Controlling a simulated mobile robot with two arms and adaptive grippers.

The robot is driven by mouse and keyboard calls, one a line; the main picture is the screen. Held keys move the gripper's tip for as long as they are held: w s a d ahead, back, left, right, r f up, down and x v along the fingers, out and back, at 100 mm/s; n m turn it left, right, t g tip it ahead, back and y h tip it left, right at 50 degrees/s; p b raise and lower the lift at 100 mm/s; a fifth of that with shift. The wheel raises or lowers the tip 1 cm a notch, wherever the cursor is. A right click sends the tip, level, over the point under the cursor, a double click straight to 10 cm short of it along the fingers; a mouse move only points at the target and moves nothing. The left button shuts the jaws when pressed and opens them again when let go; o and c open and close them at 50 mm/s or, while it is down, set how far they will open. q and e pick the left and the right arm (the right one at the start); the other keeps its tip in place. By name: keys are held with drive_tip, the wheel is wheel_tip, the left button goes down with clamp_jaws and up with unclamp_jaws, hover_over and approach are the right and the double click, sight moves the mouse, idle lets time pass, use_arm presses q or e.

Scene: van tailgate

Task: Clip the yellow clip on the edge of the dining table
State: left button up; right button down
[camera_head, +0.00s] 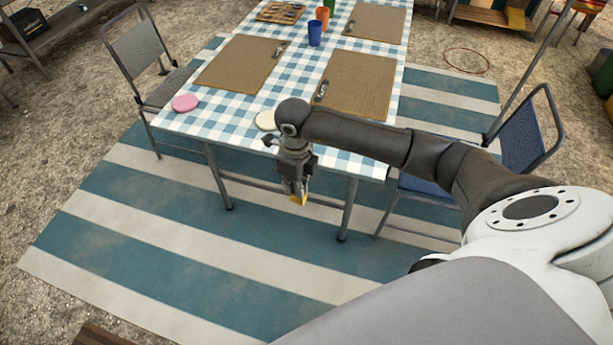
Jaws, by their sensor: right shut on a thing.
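The dining table (223,137) has a blue-and-white checked cloth and stands ahead of me, its near edge toward me. My right gripper (297,193) points down in front of the near edge, with its fingertips lower than the tabletop in the picture. It is shut on the yellow clip (299,200), of which only a small part shows below the fingers. The clip appears apart from the table edge. A small dark piece at the near edge, left of my right wrist, is too small to name. My left gripper is not in view.
A grey chair (137,48) stands left and a blue chair (522,135) right. The striped rug (180,240) in front is clear.

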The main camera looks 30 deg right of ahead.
drive_tip(key=w+d+f+m+b, duration=0.3)
drive_tip(key=d+m, duration=0.2)
drive_tip(key=m, duration=0.3)
drive_tip(key=w+d+f+m+b, duration=0.2)
drive_tip(key=w+d+m+b, duration=0.1)
drive_tip(key=m, duration=0.5)
drive_tip(key=shift+w+d+f+b, duration=0.35)
drive_tip(key=shift+d+b, duration=0.2)
drive_tip(key=shift+d, duration=0.5)
drive_tip(key=shift+w+d+f+b, duration=0.1)
drive_tip(key=shift+w+d+b, duration=0.25)
drive_tip(key=shift+d, duration=0.2)
idle(0.5)
drive_tip(key=shift+w+d, duration=0.35)
drive_tip(key=shift+w, duration=0.05)
drive_tip(key=shift+d, duration=0.1)
drive_tip(key=shift+w+d+b, duration=0.4)
drive_tip(key=shift+d+b, duration=0.1)
drive_tip(key=shift+b, duration=0.1)
drive_tip(key=shift+w+d, duration=0.1)
idle(0.5)
